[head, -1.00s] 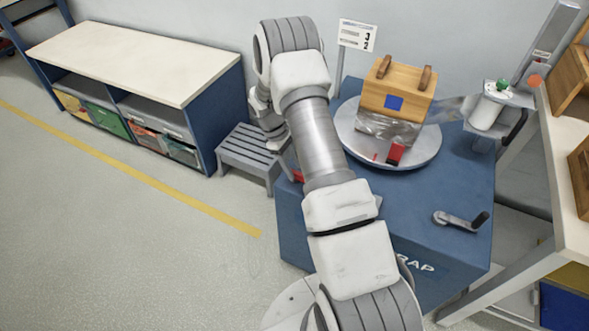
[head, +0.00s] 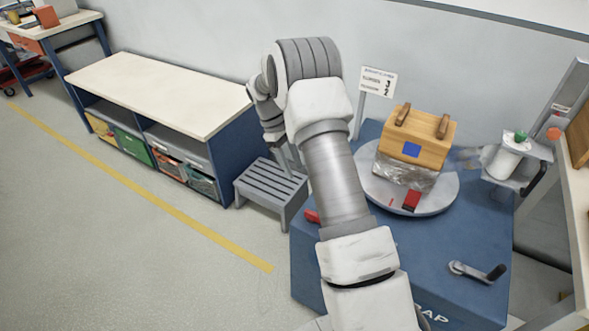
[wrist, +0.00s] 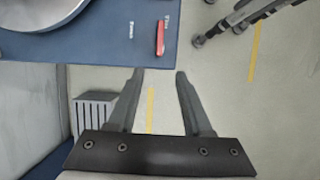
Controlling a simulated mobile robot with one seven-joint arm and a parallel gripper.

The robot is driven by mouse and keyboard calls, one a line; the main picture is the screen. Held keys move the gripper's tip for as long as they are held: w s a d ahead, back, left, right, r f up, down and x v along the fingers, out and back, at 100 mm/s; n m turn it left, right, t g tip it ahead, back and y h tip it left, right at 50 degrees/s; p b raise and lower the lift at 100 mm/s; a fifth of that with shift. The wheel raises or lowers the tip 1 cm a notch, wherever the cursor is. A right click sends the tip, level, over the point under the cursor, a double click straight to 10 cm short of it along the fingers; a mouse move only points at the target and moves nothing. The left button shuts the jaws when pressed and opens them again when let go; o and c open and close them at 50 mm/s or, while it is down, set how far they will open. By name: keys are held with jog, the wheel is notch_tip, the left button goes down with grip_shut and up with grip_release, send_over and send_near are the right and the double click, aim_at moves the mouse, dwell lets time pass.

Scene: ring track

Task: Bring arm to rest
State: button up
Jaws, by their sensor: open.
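My arm reaches up across the middle of the head view, folded at its top joint, with its wrist end hanging at the left of that joint. My gripper (wrist: 159,72) shows in the wrist view with its two fingers apart and nothing between them. Below the fingers is bare floor.
The blue wrapping station (head: 470,235) bears a round turntable (head: 445,195) with a wooden box (head: 420,140) partly wrapped in film. A grey step stool (head: 268,190) and a white-topped bench (head: 160,90) stand left. Open floor (head: 90,220) lies front left.

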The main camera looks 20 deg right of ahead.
dwell(0.3)
jog(key=s+a+r+m+t+p, duration=0.2)
jog(key=s+r, duration=0.3)
jog(key=r, duration=0.7)
jog(key=s+a+r+m+t+p, duration=0.1)
jog(key=s+a+r+t+p, duration=0.3)
jog(key=r, duration=0.9)
jog(key=s+a+r+m+t+y+p, duration=0.1)
jog(key=s+r, duration=0.3)
jog(key=s, duration=0.6)
jog(key=s+a+r+m+t+y+p, duration=0.1)
jog(key=s+a+r+m+t+p, duration=0.1)
jog(key=s, duration=0.9)
notch_tip(320, 180, up, 3)
jog(key=shift+a+f+m+y, duration=0.1)
jog(key=shift+a+m+y, duration=0.25)
jog(key=shift+m, duration=0.35)
jog(key=shift+d, duration=0.1)
